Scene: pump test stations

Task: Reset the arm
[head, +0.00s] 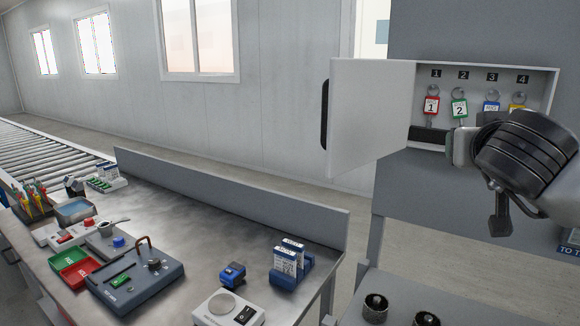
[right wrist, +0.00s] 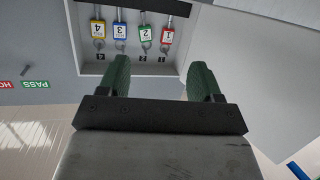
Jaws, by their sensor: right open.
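My right gripper (right wrist: 158,75) is open and empty, its two green fingers apart in the right wrist view. In the head view my right arm comes in from the right, with its hand in front of the lower part of an open wall key cabinet (head: 540,90). The cabinet holds a red tag 1 (head: 431,106), a green tag 2 (head: 459,109), a blue tag 3 (head: 491,106) and a yellow tag 4 (head: 518,109), all hanging on hooks. The fingertips appear apart from the tags. My left gripper is out of view.
The cabinet door (head: 372,115) stands open to the left. A workbench (head: 190,212) at left carries a test unit (head: 137,283), red and green trays, a white scale-like device (head: 228,310) and boxes in a blue holder (head: 289,265). A lower shelf (head: 395,290) holds dark round parts.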

